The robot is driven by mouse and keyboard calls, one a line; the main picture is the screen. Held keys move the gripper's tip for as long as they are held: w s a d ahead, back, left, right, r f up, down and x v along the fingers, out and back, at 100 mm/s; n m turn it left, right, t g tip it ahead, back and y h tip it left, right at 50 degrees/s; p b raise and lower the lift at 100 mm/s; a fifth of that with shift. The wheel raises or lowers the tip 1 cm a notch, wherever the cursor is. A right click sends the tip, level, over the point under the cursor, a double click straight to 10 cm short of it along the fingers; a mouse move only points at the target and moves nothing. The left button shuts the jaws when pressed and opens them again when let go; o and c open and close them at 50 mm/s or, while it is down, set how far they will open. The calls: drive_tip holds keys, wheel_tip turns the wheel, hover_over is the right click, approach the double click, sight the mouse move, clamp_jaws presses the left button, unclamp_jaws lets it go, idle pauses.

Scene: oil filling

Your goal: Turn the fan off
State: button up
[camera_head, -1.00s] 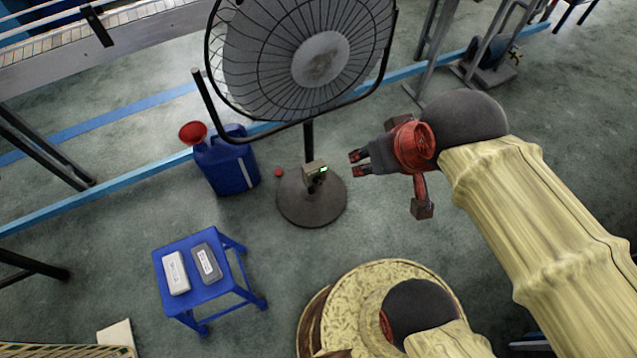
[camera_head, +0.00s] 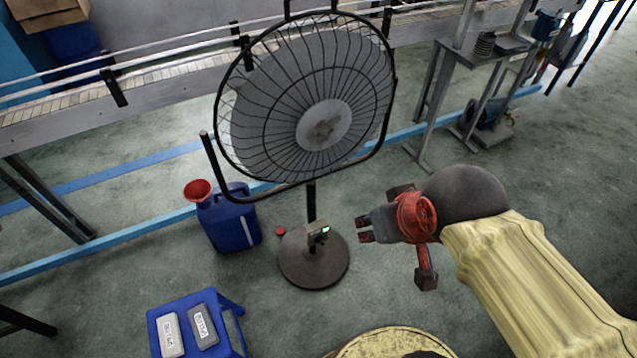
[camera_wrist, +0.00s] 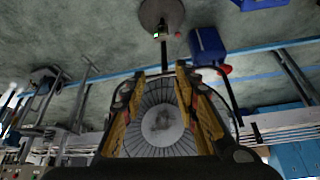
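The fan (camera_head: 322,125) has a round black wire cage on a stand with a dark round base (camera_head: 313,262). A small control box (camera_head: 317,233) with a lit green light sits low on its pole. My gripper (camera_head: 364,230) is to the right of the control box, apart from it, with its fingers spread and empty. In the wrist view the picture is upside down: the fan (camera_wrist: 160,118) shows between the open fingers of my gripper (camera_wrist: 160,70), and the control box (camera_wrist: 157,36) is small near the top, beyond the fingertips. Its switch is too small to make out.
A blue jug (camera_head: 231,222) with a red funnel (camera_head: 197,190) stands left of the fan. A blue stool (camera_head: 237,325) holds two small boxes. A red cap (camera_head: 280,231) lies by the fan base. A conveyor (camera_head: 165,85) runs behind. Floor between gripper and pole is clear.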

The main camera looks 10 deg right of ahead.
drive_tip(key=w+d+f+g+b, duration=0.1)
drive_tip(key=w+d+f+g, duration=0.2)
drive_tip(key=f, duration=0.8)
drive_tip(key=w+d+f+g+b, duration=0.15)
drive_tip(key=w+f, duration=0.45)
drive_tip(key=f, duration=0.6)
drive_tip(key=w+d+f+g+b, duration=0.1)
drive_tip(key=w+d+f+g, duration=0.2)
drive_tip(key=f, duration=0.8)
drive_tip(key=n+t+y+b, duration=0.35)
drive_tip(key=n+t, duration=0.45)
drive_tip(key=t, duration=1.2)
approach(321, 244)
drive_tip(key=w, duration=0.1)
drive_tip(key=shift+g, duration=0.25)
drive_tip(key=shift+w+a+r+b, duration=0.1)
drive_tip(key=shift+w+a+b, duration=0.2)
drive_tip(key=shift+w, duration=1)
drive_tip(key=shift+w+a+b, duration=0.2)
drive_tip(key=shift+w+b, duration=0.15)
drive_tip(key=shift+w, duration=1)
drive_tip(key=shift+w+a+r+b, duration=0.1)
drive_tip(key=shift+w+a+b, duration=0.2)
drive_tip(key=shift+w, duration=1)
